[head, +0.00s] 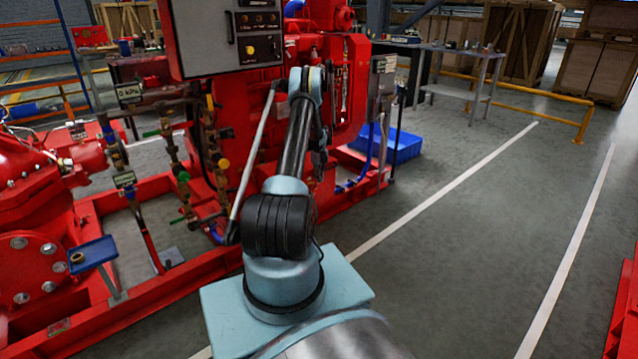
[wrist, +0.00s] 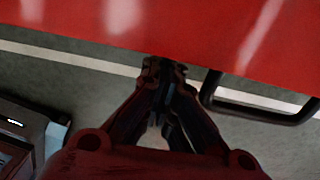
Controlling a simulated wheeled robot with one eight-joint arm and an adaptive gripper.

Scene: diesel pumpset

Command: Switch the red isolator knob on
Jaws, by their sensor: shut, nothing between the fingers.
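The control cabinet (head: 210,42) is at the top of the head view, with a dark control panel (head: 258,22) on its face. A small yellow fitting with a dark centre (head: 250,49) sits low on that panel. I cannot make out a distinct red knob, and cannot tell whether this fitting is the isolator. My gripper (wrist: 164,66) is shut and empty in the wrist view. Its tips are at the lower edge of a red surface (wrist: 150,25); contact cannot be told. In the head view my arm hides most of the gripper region.
A black bar handle (wrist: 262,112) is right of the fingers. The red engine (head: 345,80) stands behind my arm, with a blue bin (head: 405,147) beside it. A grey table (head: 465,55) and yellow rail (head: 540,92) are farther back.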

